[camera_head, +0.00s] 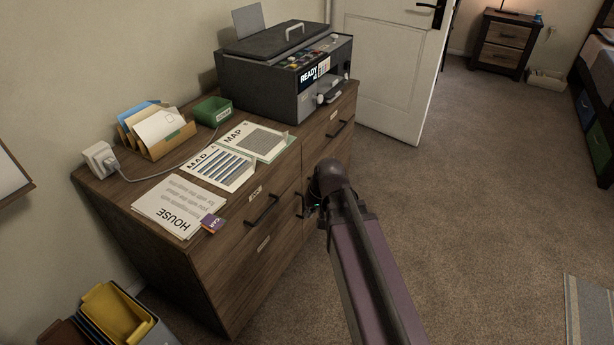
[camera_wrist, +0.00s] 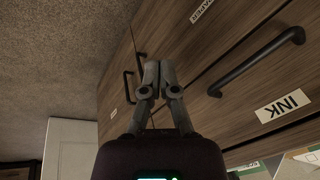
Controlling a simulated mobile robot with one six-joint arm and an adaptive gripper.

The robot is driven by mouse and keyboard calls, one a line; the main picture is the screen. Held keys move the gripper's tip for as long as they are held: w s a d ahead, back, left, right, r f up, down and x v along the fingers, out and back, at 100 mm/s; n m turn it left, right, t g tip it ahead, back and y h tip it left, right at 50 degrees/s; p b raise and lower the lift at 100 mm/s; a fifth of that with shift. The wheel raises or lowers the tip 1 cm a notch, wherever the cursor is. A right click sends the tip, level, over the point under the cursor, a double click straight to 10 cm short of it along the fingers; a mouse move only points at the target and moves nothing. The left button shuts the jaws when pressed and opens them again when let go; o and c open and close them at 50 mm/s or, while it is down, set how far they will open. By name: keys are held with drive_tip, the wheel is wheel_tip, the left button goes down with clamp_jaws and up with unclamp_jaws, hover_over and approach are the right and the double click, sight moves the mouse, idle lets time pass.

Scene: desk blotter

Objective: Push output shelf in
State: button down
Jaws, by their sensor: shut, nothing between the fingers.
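The dark grey printer (camera_head: 285,75) stands on the back right of the wooden cabinet, with "READY" on its front panel. A small grey shelf (camera_head: 333,97) shows low on its front; how far it sticks out is hard to tell. My gripper (camera_wrist: 158,70) is shut and empty in the wrist view, in front of the cabinet's wooden front. In the head view my dark arm covers the fingers, below and in front of the printer, apart from it. The printer is not visible in the wrist view.
The cabinet (camera_head: 225,270) has drawers with protruding black handles (camera_wrist: 257,62) near my gripper. Papers (camera_head: 180,205), a file holder (camera_head: 160,135) and a green box (camera_head: 212,110) lie on its top. A white door (camera_head: 385,65) stands behind right.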

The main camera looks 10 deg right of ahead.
drive_tip(key=s+d+g+h, duration=0.1)
drive_tip(key=s+g+h, duration=0.1)
drive_tip(key=s, duration=0.5)
drive_tip(key=shift+d+f+n+h, duration=0.3)
drive_tip(key=shift+f+n, duration=0.1)
drive_tip(key=shift+f, duration=0.05)
